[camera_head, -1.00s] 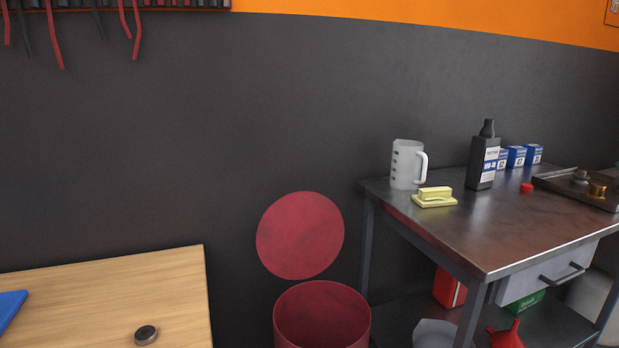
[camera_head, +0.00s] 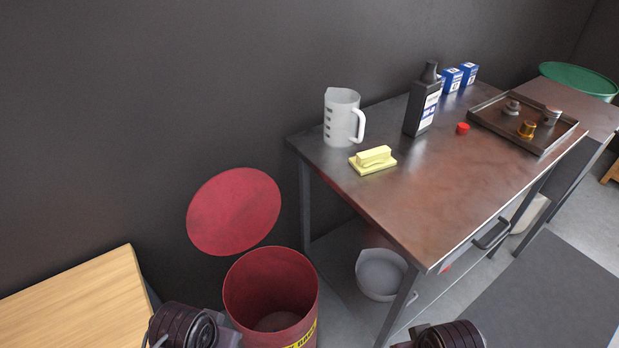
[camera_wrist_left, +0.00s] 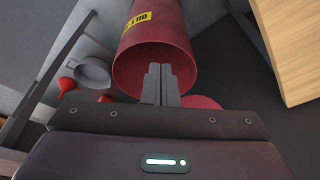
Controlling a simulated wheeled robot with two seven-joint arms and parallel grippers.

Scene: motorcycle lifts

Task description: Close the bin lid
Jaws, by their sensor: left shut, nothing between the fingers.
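The red bin (camera_head: 300,325) stands on the floor between the wooden bench and the metal table, its mouth uncovered. Its round red lid (camera_head: 233,211) is raised behind the mouth, against the dark wall. The left wrist view shows the bin (camera_wrist_left: 150,25) with a yellow label, and part of the lid (camera_wrist_left: 205,102) beyond its rim. My left gripper (camera_wrist_left: 161,70) is shut and empty, its fingertips overlapping the bin mouth in that view; I cannot tell their depth. In the head view only dark arm parts show at the bottom edge; the right fingers are out of frame.
A metal table (camera_head: 430,190) at right holds a measuring jug (camera_head: 340,118), a yellow block (camera_head: 373,159), a black bottle (camera_head: 421,105) and a tray (camera_head: 490,118). A grey bowl (camera_head: 380,275) sits below it. A wooden bench (camera_head: 80,300) is at left.

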